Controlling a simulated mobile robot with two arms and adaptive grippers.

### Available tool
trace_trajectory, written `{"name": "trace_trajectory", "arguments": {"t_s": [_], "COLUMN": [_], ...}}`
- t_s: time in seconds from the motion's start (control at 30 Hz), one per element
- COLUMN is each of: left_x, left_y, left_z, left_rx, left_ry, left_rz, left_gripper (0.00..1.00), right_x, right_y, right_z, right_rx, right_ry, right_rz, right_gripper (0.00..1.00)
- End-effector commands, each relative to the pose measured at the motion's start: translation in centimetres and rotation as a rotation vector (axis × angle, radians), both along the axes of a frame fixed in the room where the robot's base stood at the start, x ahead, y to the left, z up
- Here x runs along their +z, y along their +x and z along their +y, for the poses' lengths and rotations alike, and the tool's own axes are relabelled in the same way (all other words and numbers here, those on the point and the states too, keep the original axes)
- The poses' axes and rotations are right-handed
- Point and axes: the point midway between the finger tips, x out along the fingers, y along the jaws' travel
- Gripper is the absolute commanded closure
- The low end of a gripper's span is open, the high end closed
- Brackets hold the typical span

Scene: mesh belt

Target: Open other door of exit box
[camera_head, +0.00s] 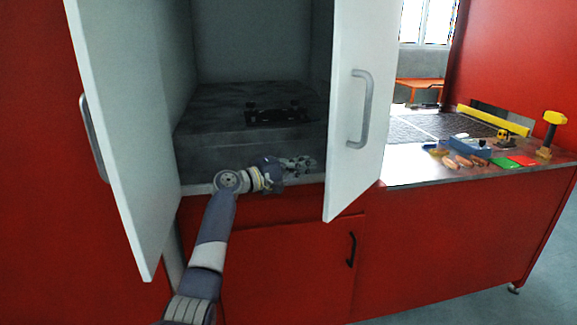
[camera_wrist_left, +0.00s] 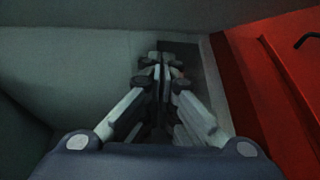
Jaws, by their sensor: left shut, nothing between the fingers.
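The exit box (camera_head: 258,40) is a white cabinet set in a red frame. Its left door (camera_head: 130,120) stands open toward me, with a grey handle (camera_head: 93,137) on its outer side. Its right door (camera_head: 356,100) also stands open, with a grey handle (camera_head: 360,108). My left gripper (camera_head: 308,163) is at the front edge of the box opening, between the doors, pointing right toward the inner side of the right door. It is shut and empty. In the left wrist view its fingers (camera_wrist_left: 162,75) are together, with a pale surface behind. My right gripper is not in view.
Inside the box is a dark floor with a black fixture (camera_head: 275,115). Below is a red cupboard door with a black handle (camera_head: 351,248). To the right, a metal worktop (camera_head: 420,174) holds a blue toolbox (camera_head: 470,148), a yellow drill (camera_head: 551,132) and small items.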

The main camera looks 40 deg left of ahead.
Motion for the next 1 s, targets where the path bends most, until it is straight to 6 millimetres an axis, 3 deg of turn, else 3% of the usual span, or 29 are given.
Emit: {"name": "trace_trajectory", "arguments": {"t_s": [0.1, 0.23, 0.77, 1.0], "left_x": [0.2, 0.1, 0.0, 0.4], "left_y": [-0.3, -0.4, -0.5, -0.5], "left_z": [-2.1, -3.4, -4.0, -5.6], "left_rx": [-0.002, -0.001, 0.002, 0.036], "left_ry": [0.001, -0.001, 0.000, -0.002], "left_rz": [0.001, 0.001, 0.001, 0.002], "left_gripper": [1.00, 1.00, 1.00, 1.00], "right_x": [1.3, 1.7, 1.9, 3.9], "right_y": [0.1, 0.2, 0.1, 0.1], "right_z": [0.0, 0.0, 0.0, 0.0], "right_rx": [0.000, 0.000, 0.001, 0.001], "right_ry": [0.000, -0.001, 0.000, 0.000], "right_rz": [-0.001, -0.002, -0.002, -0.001], "right_gripper": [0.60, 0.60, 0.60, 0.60]}}
